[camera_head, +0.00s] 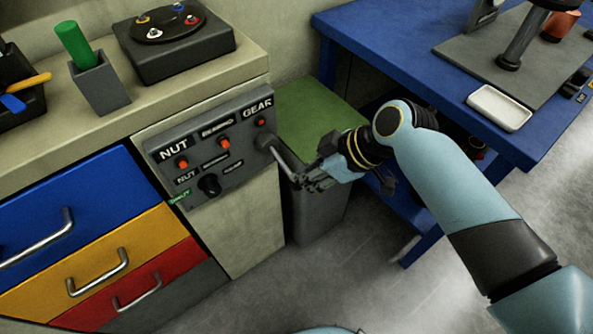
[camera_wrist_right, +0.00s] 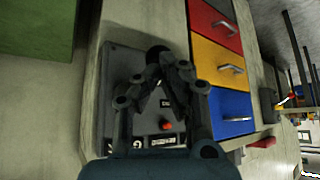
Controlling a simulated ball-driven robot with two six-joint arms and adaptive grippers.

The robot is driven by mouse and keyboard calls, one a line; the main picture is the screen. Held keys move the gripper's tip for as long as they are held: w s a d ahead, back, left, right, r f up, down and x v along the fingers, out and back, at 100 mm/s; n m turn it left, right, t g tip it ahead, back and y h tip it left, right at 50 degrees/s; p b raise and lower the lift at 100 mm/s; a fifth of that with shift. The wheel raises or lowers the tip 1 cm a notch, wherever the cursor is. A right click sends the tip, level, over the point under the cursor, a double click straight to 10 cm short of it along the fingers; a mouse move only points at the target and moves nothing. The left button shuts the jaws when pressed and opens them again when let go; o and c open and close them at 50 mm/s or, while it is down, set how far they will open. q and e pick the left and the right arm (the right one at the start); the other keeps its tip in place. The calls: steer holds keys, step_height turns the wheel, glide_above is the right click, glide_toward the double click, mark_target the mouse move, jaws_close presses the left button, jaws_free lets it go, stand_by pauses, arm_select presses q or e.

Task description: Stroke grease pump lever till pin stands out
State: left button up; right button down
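The grease pump panel (camera_head: 215,145) is a grey box on the end of the cabinet. It bears NUT, BEARING and GEAR labels, red pins (camera_head: 224,143) and a black knob (camera_head: 208,185). Whether any pin stands out is too small to tell. The lever (camera_head: 279,156) is a bent grey rod at the panel's right end, slanting down to the right. My right gripper (camera_head: 308,181) is at its outer end, fingers drawn together around it. In the right wrist view the fingers (camera_wrist_right: 167,76) converge in front of the panel (camera_wrist_right: 115,70) and hide the lever. My left gripper is out of view.
A grey bin with a green top (camera_head: 318,120) stands right beside the panel, under my gripper. A blue bench (camera_head: 400,45) is at the right. Drawers (camera_head: 85,205) with metal handles lie left of the panel. A turntable-like box (camera_head: 175,50) stands on the counter.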

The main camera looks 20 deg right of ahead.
steer(key=shift+f, duration=0.1)
stand_by(0.3)
steer(key=s+d+p, duration=0.1)
steer(key=d+r+p, duration=0.1)
steer(key=shift+s+d, duration=0.3)
steer(key=shift+s, duration=0.1)
steer(key=v, duration=1.2)
stand_by(1.3)
